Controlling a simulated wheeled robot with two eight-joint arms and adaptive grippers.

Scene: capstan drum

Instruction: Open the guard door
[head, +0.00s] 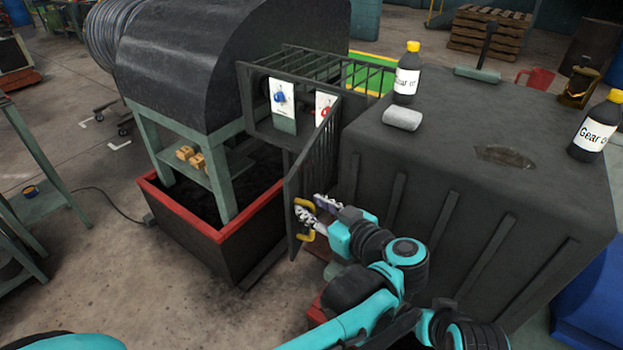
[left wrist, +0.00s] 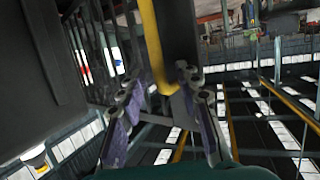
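The guard door (head: 297,180) is a dark barred panel on the front of the cage, standing swung out at an angle, partly open. Its yellow handle (head: 309,233) is low on the door; it also shows in the left wrist view (left wrist: 153,45). My left gripper (head: 308,207) is at the handle. In the left wrist view my left gripper (left wrist: 162,76) has its two fingers spread apart, with the handle's end between the tips. The fingers look apart rather than clamped; whether one touches the handle is unclear. My right gripper is not in view.
Behind the door, a panel with a blue knob (head: 280,97) and one with a red knob (head: 326,109) show. A large dark cabinet (head: 480,150) stands right of the door, with bottles (head: 407,75) on top.

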